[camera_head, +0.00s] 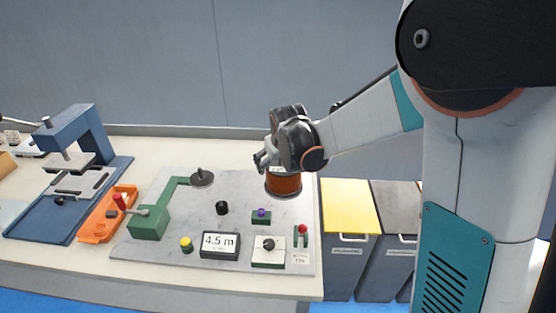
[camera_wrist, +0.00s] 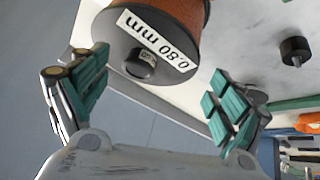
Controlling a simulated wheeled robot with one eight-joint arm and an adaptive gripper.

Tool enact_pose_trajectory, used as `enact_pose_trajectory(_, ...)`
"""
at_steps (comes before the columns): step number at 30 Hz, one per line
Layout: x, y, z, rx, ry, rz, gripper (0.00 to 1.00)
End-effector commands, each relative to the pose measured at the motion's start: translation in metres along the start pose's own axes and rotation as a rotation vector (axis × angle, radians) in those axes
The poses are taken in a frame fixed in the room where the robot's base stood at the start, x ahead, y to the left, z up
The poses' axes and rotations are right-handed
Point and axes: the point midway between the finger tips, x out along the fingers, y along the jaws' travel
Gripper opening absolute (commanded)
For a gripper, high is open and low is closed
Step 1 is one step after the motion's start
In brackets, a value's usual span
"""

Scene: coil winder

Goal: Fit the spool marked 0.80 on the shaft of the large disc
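The spool marked 0.80 mm (camera_wrist: 176,32) is orange-brown with a dark end flange, a white label and a short round hub. In the head view the spool (camera_head: 284,184) is at the back right of the grey board, partly hidden by my gripper. My gripper (camera_wrist: 157,68) is open, with its green-padded fingers apart on either side of the hub. The head view shows my gripper (camera_head: 263,160) just above the spool. A dark disc (camera_head: 202,178) with an upright pin is at the end of a green arm, left of the spool. I cannot tell what the spool rests on.
The board holds a green block (camera_head: 149,222), a 4.5 m display (camera_head: 220,244), a black knob (camera_head: 222,208), a purple button (camera_head: 261,213) and a red-topped lever (camera_head: 302,229). An orange tray (camera_head: 93,230) and a blue press (camera_head: 75,130) are left. Bins (camera_head: 350,207) stand right.

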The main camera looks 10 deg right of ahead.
Motion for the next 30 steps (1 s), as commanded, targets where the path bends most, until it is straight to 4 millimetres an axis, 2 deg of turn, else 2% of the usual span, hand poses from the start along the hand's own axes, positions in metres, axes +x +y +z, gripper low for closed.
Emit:
enact_pose_trajectory(7, 0.000, 0.000, 0.001, 0.001, -0.002, -0.001, 0.89)
enact_pose_trajectory(11, -0.008, 0.000, 0.001, 0.000, -0.002, -0.001, 0.89)
enact_pose_trajectory(24, -0.080, 0.000, 0.001, 0.000, -0.001, 0.000, 0.89)
enact_pose_trajectory(30, -0.107, -0.001, 0.001, 0.000, -0.001, 0.000, 0.89)
